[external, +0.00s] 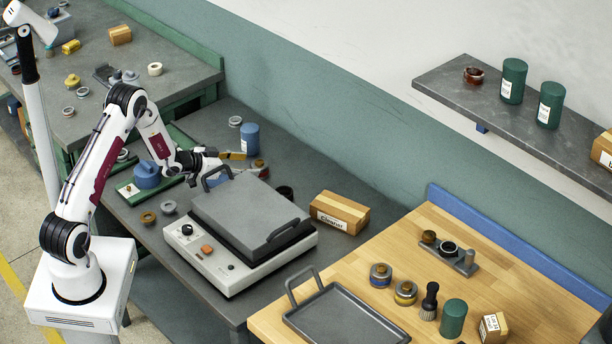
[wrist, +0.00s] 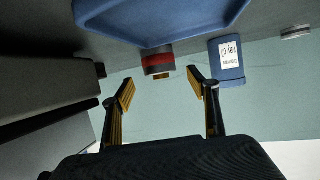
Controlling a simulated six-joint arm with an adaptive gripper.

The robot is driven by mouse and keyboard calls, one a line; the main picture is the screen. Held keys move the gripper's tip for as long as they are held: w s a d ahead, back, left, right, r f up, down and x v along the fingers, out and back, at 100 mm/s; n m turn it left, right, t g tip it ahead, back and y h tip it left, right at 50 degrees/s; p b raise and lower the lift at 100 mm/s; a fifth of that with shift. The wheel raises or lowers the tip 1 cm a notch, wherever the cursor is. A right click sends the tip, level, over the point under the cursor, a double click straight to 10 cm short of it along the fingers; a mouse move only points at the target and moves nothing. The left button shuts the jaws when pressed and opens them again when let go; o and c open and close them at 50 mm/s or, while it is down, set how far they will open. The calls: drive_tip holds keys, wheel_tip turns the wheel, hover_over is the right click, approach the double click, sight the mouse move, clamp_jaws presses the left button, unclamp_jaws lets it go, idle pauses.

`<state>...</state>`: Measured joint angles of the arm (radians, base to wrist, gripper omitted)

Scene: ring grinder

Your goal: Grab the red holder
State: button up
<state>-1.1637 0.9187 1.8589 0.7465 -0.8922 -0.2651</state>
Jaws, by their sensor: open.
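The red holder is a short round piece with a red band and dark parts. In the wrist view the red holder (wrist: 158,63) lies just ahead of the gap between my fingertips. In the external view the red holder (external: 259,168) stands behind the grey-lidded machine, just right of my gripper (external: 226,161), which partly hides that area. In the wrist view my gripper (wrist: 161,87) is open, with yellow pads apart and nothing visible between them.
A blue labelled container (external: 250,139) stands close to the holder; it also shows in the wrist view (wrist: 228,62). The grey-lidded machine (external: 245,220) with raised handles is beside my gripper. A blue tray-like shape (wrist: 160,22) fills the wrist view's top.

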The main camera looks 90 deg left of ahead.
sight(255, 164)
drive_tip(key=shift+x, duration=1.9)
drive_tip(key=shift+s, duration=0.1)
clamp_jaws()
drive_tip(key=shift+r, duration=0.1)
